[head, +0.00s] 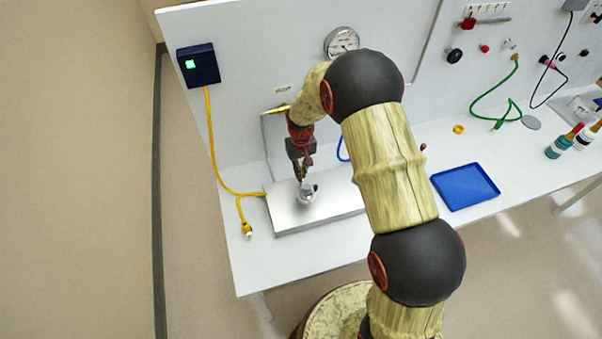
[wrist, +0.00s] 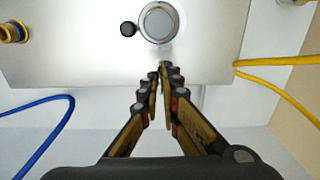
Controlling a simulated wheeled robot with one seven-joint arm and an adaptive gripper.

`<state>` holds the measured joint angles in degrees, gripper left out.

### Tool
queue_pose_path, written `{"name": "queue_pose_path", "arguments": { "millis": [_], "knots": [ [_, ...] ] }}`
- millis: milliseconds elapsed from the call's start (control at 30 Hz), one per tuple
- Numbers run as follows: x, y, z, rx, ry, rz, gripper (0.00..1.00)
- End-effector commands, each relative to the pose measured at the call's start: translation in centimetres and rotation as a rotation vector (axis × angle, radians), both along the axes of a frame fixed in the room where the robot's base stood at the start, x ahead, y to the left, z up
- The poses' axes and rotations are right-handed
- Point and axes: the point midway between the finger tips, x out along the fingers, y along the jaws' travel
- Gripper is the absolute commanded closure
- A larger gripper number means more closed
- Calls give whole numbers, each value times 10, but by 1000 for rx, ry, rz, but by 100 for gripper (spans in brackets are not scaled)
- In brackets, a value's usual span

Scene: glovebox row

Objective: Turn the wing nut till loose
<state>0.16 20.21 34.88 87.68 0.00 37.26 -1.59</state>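A silver round fitting (head: 307,194) stands on the flat metal plate (head: 335,203). In the wrist view the fitting (wrist: 158,22) shows from above as a pale disc with a ring-like rim, and a small black knob (wrist: 128,29) is at its left side. I cannot make out the wings of a wing nut. My gripper (head: 302,178) points down just above the fitting in the head view.
A yellow cable (head: 212,150) runs from a dark box (head: 198,65) to the plate's left side. A blue hose (wrist: 50,120) lies near the plate. A blue tray (head: 465,187) is to the right. A round gauge (head: 341,42) is on the back wall.

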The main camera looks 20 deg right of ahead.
Motion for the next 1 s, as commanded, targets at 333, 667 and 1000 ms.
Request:
{"name": "queue_pose_path", "arguments": {
  "millis": [333, 667, 1000],
  "knots": [
    [2, 0, 1, -1, -4, 326, 100],
    [2, 0, 1, 0, -4, 640, 100],
    [2, 0, 1, -1, -4, 963, 100]
  ]
}}
